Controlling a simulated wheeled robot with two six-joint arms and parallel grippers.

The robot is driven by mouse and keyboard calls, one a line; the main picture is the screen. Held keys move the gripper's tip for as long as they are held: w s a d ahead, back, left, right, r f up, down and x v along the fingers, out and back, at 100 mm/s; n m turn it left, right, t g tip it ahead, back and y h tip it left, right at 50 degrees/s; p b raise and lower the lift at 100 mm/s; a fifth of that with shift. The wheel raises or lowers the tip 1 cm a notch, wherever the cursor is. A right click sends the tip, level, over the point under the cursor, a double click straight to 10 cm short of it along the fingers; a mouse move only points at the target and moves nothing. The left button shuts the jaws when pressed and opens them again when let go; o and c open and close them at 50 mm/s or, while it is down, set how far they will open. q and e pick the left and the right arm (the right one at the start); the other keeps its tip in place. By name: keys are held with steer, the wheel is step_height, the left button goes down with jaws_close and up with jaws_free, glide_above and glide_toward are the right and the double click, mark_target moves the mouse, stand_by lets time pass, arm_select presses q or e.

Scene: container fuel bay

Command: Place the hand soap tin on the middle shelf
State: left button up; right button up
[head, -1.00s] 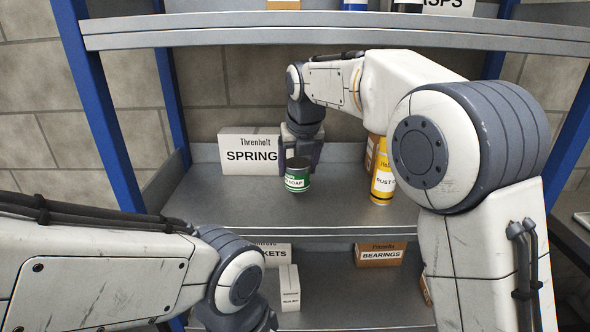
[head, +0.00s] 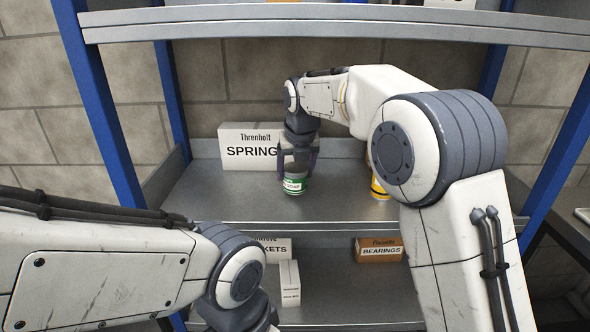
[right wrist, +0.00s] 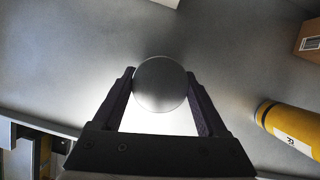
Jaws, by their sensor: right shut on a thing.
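The hand soap tin (head: 294,185) is a green can with a white label reading "SOAP". It is upright at the middle shelf (head: 225,200), in front of the Threnholt SPRING box. My right gripper (head: 297,165) comes down on it from above and is shut on it. In the right wrist view the tin's round grey top (right wrist: 160,84) sits between the two fingers (right wrist: 160,100). I cannot tell whether the tin's base touches the shelf. My left arm shows at the lower left, but its gripper fingers are out of view.
The white SPRING box (head: 250,147) stands behind the tin. A yellow can (head: 378,189) is to the right, partly hidden by my right arm, and shows in the right wrist view (right wrist: 288,128). A BEARINGS box (head: 380,250) is on the shelf below. The middle shelf's left part is clear.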

mark_target(295, 167)
steer(key=shift+f, duration=0.35)
steer(key=o, duration=1.4)
steer(key=shift+o, duration=0.2)
steer(key=v, duration=0.4)
steer(key=shift+w+r+p, duration=0.15)
steer(key=shift+w+p, duration=0.2)
steer(key=s, duration=0.4)
steer(key=s+d+b, duration=0.1)
steer(key=s, duration=0.3)
steer(key=s+d+b, duration=0.1)
steer(key=s, duration=0.3)
steer(key=shift+d, duration=0.15)
